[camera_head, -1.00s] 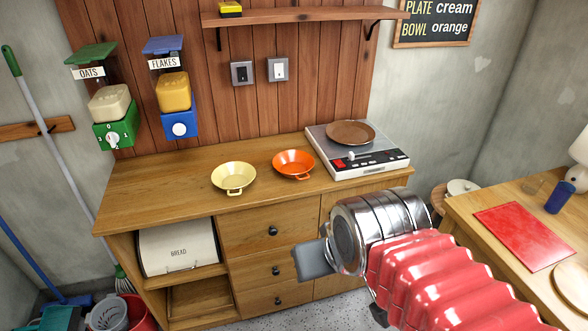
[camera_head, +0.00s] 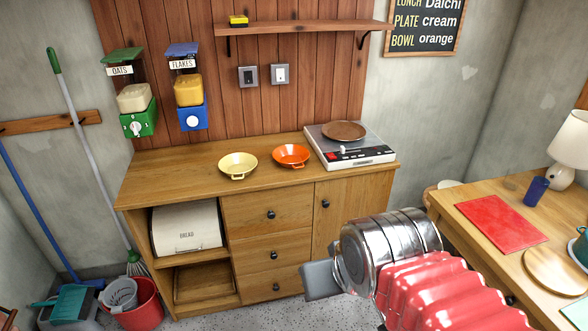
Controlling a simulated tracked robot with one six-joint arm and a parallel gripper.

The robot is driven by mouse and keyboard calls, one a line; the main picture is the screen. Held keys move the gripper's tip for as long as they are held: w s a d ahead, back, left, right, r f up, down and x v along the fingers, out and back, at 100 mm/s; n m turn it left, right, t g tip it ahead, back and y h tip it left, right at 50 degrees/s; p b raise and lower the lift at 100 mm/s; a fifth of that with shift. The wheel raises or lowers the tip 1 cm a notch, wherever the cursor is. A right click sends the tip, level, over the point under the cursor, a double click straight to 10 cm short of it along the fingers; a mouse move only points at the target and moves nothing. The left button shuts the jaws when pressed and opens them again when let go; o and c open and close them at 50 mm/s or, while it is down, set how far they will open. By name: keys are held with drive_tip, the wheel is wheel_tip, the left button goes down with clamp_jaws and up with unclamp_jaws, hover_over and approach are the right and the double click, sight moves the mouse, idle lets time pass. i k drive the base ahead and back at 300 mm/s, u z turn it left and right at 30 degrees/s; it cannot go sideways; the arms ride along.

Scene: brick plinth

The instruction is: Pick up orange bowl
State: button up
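The orange bowl (camera_head: 291,155) sits upright on the wooden counter (camera_head: 190,177), with small handles at its rim. A cream bowl (camera_head: 238,165) stands just to its left, apart from it. My gripper (camera_head: 318,281) is at the lower middle of the view, in front of the cabinet's front face and lower than the counter top in the picture. It is well short of the orange bowl and not touching it. Only a flat grey finger part shows, so I cannot see whether the fingers are apart.
Oats (camera_head: 136,98) and flakes (camera_head: 187,90) dispensers hang on the left wall. A shelf (camera_head: 300,28) is above. A table with a red mat (camera_head: 500,220) is at right. The counter's left part is clear.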

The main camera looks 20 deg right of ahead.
sight(289, 156)
drive_tip(key=z, duration=0.05)
drive_tip(key=k, duration=0.7)
drive_tip(key=u, duration=0.4)
drive_tip(key=i, duration=0.7)
drive_tip(key=u, duration=0.5)
drive_tip(key=i, duration=1.65)
drive_tip(key=z, duration=0.55)
